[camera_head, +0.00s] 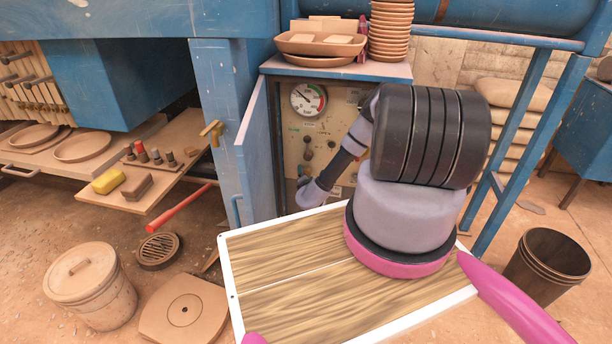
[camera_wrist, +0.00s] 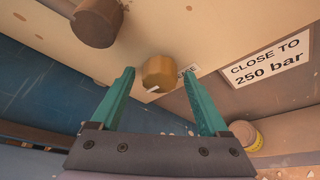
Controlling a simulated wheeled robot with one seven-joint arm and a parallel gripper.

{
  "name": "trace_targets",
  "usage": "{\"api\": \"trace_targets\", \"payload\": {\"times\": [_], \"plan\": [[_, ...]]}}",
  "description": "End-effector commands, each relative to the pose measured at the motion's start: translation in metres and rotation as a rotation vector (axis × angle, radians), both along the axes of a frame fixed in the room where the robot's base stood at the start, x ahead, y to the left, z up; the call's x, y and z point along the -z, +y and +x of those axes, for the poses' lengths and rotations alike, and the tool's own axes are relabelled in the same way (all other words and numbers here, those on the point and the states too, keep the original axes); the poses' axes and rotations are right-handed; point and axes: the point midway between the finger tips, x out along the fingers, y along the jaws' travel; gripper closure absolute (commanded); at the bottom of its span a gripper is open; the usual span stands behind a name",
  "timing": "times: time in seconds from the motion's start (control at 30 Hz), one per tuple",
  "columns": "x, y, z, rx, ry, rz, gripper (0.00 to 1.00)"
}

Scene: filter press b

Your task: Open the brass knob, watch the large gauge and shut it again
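The brass knob (camera_wrist: 158,72) projects from the cream panel in the wrist view, with a pale mark on its front. My gripper (camera_wrist: 159,78) is open, its teal fingers on either side of the knob. I see a gap on both sides and cannot tell how deep the knob sits between the fingertips. In the head view the large gauge (camera_head: 308,99) has a white face with a red band at its right; its needle is too small to read surely. I cannot make out the brass knob or my fingers in the head view.
A darker round knob (camera_wrist: 97,22) is at upper left in the wrist view. A sign (camera_wrist: 267,62) reads "CLOSE TO 250 bar", with a yellow-banded round part (camera_wrist: 247,135) below. In the head view the blue cabinet door (camera_head: 254,150) stands open left of the panel (camera_head: 335,122).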

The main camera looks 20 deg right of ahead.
Motion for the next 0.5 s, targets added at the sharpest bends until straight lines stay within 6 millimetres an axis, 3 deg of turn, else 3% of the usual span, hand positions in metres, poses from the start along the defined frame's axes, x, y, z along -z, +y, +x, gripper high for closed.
{"api": "trace_targets", "payload": {"times": [0.27,0.5], "plan": [[-0.001,0.0,-0.002,0.0,-0.002,0.0,0.22],[-0.01,0.011,-0.037,-0.001,0.001,0.002,0.22]]}}
